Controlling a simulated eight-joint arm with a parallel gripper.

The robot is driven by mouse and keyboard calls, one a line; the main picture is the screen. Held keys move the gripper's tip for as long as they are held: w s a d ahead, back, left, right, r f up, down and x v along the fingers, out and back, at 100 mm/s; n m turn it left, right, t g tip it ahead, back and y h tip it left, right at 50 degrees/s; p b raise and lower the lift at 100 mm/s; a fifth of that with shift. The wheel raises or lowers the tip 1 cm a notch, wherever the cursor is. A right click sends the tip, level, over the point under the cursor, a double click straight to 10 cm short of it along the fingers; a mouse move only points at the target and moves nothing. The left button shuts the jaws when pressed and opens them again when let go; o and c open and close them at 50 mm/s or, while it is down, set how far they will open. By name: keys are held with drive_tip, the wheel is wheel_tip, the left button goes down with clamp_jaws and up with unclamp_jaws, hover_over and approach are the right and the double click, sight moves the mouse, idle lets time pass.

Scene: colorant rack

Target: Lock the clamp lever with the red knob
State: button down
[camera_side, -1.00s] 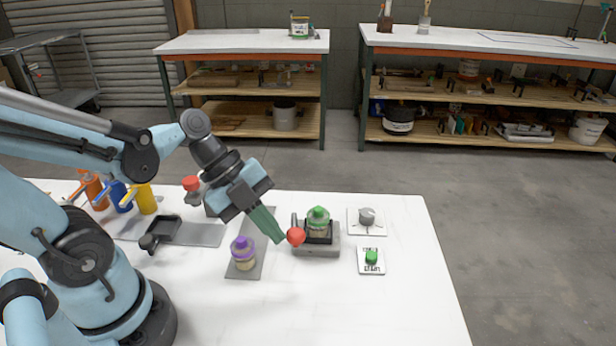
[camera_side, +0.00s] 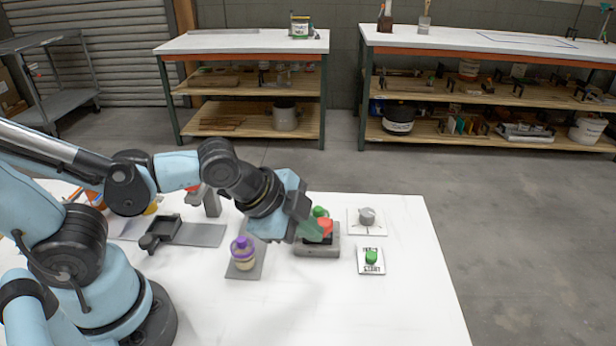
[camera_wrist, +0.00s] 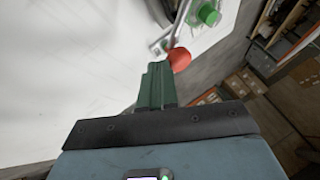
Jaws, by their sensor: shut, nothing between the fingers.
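The red knob (camera_side: 325,225) of the clamp lever stands over the grey clamp block (camera_side: 317,251). In the wrist view the red knob (camera_wrist: 180,59) is just past my fingertips, at their right, touching or almost touching them. My gripper (camera_side: 314,230) is shut with nothing between its green fingers; it also shows in the wrist view (camera_wrist: 157,85). A green-capped bottle (camera_side: 319,212) sits in the clamp, partly hidden by my gripper; its cap shows in the wrist view (camera_wrist: 208,14). Most of the lever's arm is hidden in the side view.
A purple-capped bottle (camera_side: 243,254) stands on a grey plate left of the clamp. A grey dial (camera_side: 367,217) and a green start button (camera_side: 371,257) are to the right. A black holder (camera_side: 165,228) lies farther left. The table's front is clear.

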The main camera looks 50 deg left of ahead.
sight(332, 221)
drive_tip(key=w+n+y, duration=0.2)
drive_tip(key=n, duration=0.1)
drive_tip(key=shift+w+d, duration=0.2)
drive_tip(key=shift+d, duration=0.15)
drive_tip(key=n, duration=0.1)
drive_tip(key=w+n+y, duration=0.1)
drive_tip(key=shift+w+n+y, duration=0.25)
drive_tip(key=shift+n+y, duration=0.05)
drive_tip(key=shift+w+a, duration=0.1)
drive_tip(key=shift+w, duration=0.05)
drive_tip(key=shift+w+a, duration=0.1)
drive_tip(key=shift+w, duration=0.35)
drive_tip(key=s+d+r, duration=0.5)
drive_tip(key=s+r, duration=0.3)
idle(0.4)
